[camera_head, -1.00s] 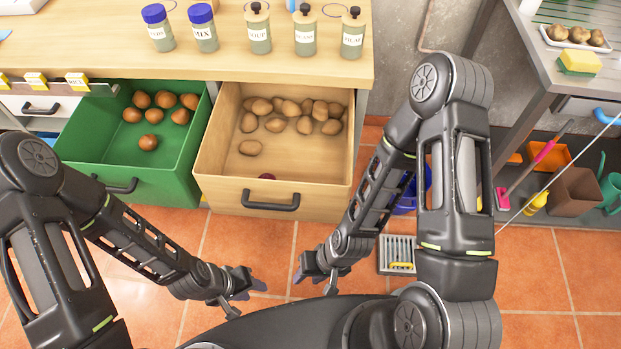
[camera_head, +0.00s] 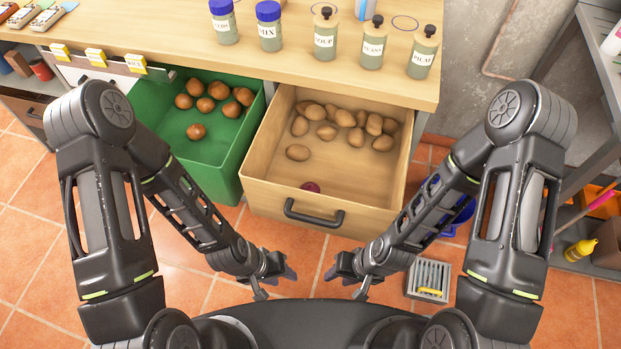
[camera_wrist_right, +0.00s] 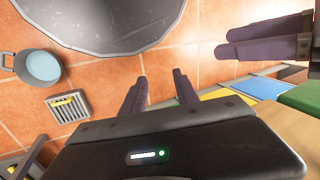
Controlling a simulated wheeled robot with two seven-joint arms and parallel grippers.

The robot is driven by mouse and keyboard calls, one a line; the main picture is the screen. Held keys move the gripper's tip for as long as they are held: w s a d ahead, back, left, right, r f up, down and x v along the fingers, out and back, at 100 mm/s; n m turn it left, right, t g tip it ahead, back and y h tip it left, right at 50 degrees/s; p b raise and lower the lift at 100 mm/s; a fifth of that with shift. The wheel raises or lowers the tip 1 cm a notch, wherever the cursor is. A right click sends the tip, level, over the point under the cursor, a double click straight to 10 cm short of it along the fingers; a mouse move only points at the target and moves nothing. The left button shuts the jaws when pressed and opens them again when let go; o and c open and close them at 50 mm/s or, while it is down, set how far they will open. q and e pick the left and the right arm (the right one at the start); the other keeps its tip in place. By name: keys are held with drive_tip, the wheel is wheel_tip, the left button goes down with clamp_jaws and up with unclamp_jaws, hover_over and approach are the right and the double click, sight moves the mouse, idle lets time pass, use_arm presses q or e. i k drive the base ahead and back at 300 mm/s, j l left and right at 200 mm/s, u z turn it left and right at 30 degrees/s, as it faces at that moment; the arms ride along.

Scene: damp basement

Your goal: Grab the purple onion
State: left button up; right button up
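The purple onion (camera_head: 310,187) lies in the open wooden drawer (camera_head: 270,190), just behind its front panel, which hides its lower part. Several brown potatoes (camera_head: 298,152) lie further back in the same drawer. My left gripper (camera_head: 277,287) is open and empty, outside and below the drawer front. My right gripper (camera_head: 345,287) is open and empty, also in front of the drawer, well apart from the onion. The right wrist view shows its two spread fingers (camera_wrist_right: 160,77) with nothing between them. The onion is not seen in that view.
A green drawer (camera_head: 232,160) with several brown onions stands open to the left. Jars (camera_head: 325,35) stand on the counter (camera_head: 180,40) above. A shelf stands at far right.

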sight(309, 186)
drive_tip(key=k, duration=0.65)
drive_tip(key=z, duration=2.35)
drive_tip(key=k+j, duration=0.1)
drive_tip(key=j, duration=0.25)
drive_tip(key=k+j, duration=0.15)
drive_tip(key=j, duration=0.2)
drive_tip(key=k+j, duration=0.1)
drive_tip(key=j, duration=0.2)
drive_tip(key=k+j, duration=0.15)
drive_tip(key=j, duration=0.2)
drive_tip(key=k+j, duration=0.1)
drive_tip(key=j, duration=0.25)
drive_tip(key=j+z, duration=0.15)
drive_tip(key=l+u, duration=0.15)
